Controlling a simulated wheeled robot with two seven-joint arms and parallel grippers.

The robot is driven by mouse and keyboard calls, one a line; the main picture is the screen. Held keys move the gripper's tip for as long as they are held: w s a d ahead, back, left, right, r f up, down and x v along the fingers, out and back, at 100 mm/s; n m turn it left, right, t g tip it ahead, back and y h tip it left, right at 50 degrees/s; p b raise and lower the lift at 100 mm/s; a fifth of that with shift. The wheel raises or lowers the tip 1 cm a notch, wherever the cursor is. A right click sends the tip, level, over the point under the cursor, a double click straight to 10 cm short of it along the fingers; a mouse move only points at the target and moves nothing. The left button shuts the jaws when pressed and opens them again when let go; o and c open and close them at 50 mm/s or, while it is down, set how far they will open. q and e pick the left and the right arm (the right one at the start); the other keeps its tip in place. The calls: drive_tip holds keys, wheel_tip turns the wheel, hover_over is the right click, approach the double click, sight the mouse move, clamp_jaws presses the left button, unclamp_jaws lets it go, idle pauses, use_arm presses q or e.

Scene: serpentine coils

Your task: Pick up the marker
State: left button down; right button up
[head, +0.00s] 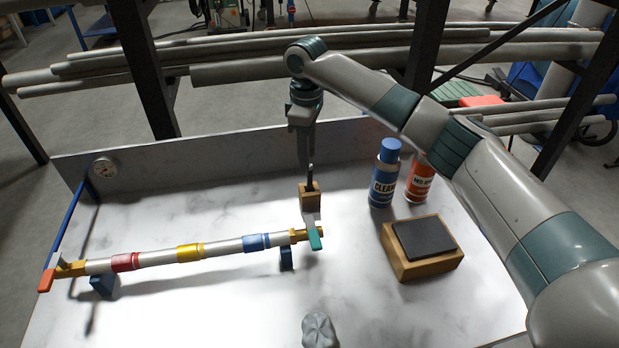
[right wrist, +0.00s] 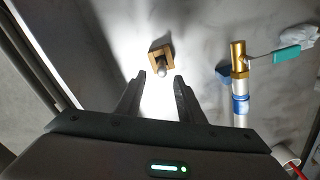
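The marker (head: 310,174) looks like a dark, slim stick standing upright in a small wooden block (head: 310,196) on the white table. In the right wrist view the marker's rounded grey end (right wrist: 162,71) shows against the wooden block (right wrist: 155,52), just past the gap between my fingertips. My right gripper (right wrist: 160,82) is open with nothing between its fingers. In the head view it (head: 307,163) points down right above the block, close to the marker's top; whether it touches cannot be told. My left gripper is out of view.
A silver pipe (head: 216,249) with coloured bands and valve handles lies on blue supports left of the block. A blue bottle (head: 384,175), a red bottle (head: 419,182) and a wooden eraser block (head: 424,241) stand right. A grey cloth (head: 318,330) lies in front.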

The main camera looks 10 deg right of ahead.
sight(309, 174)
drive_tip(key=shift+f, duration=0.75)
drive_tip(key=shift+s+f+p, duration=0.1)
drive_tip(key=shift+f+p, duration=0.15)
drive_tip(key=shift+p, duration=0.15)
drive_tip(key=f, duration=0.1)
drive_tip(key=f+p, duration=0.2)
drive_tip(key=shift+s+d+f, duration=0.2)
drive_tip(key=shift+d+f, duration=0.1)
drive_tip(key=shift+f, duration=0.55)
clamp_jaws()
